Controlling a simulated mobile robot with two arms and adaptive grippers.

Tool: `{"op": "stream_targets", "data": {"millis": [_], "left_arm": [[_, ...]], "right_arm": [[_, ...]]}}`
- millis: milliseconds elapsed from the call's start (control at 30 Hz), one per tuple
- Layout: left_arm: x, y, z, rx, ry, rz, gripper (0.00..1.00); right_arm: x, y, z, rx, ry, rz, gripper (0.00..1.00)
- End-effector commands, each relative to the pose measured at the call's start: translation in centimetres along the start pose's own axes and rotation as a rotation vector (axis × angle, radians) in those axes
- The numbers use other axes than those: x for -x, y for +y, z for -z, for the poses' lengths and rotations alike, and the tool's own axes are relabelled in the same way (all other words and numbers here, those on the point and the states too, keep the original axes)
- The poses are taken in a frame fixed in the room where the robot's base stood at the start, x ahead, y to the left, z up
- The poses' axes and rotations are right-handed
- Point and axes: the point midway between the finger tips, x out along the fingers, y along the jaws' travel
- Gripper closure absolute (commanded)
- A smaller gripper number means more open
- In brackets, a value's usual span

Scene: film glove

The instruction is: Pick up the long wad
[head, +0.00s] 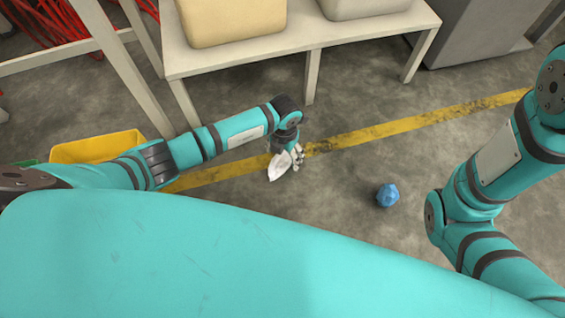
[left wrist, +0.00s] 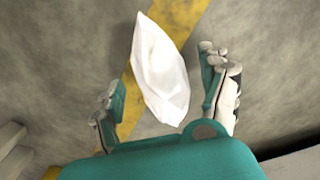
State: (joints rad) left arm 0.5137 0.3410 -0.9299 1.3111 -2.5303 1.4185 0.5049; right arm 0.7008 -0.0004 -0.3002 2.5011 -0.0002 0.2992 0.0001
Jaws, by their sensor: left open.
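The long wad (head: 280,166) is a white, crumpled, elongated piece on the grey floor by the yellow line. In the left wrist view the wad (left wrist: 160,70) lies ahead of my left gripper, its lower end pointing in between the fingers. My left gripper (head: 295,158) is open and close to the wad in the head view. The left wrist view shows its two fingers (left wrist: 163,95) spread apart with nothing held between them. In the head view the gripper and wrist partly cover the wad's surroundings. My right gripper is not in view; only the right arm shows.
A blue faceted ball (head: 387,195) lies on the floor to the right. A pale bench (head: 300,52) with bulky items stands behind, its legs near my left arm. A yellow bin (head: 97,148) is at the left. Open floor lies around the ball.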

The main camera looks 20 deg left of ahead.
Motion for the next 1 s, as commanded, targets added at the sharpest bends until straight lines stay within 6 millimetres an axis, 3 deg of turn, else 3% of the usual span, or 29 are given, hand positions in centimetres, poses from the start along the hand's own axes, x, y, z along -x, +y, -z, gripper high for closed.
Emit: {"op": "stream_targets", "data": {"millis": [67,333,800,1000], "left_arm": [[-1.41,-0.13,-0.02,-0.001,0.000,0.002,0.22],[-1.26,-0.10,-0.03,-0.001,-0.001,0.001,0.23],[-1.25,-0.10,-0.03,-0.001,-0.001,0.001,0.83],[-1.24,-0.08,-0.03,-0.001,-0.001,0.001,0.83]], "right_arm": [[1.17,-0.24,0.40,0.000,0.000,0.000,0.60],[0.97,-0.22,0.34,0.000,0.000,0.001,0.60],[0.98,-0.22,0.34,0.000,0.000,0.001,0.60],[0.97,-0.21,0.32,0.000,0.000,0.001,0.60]]}}
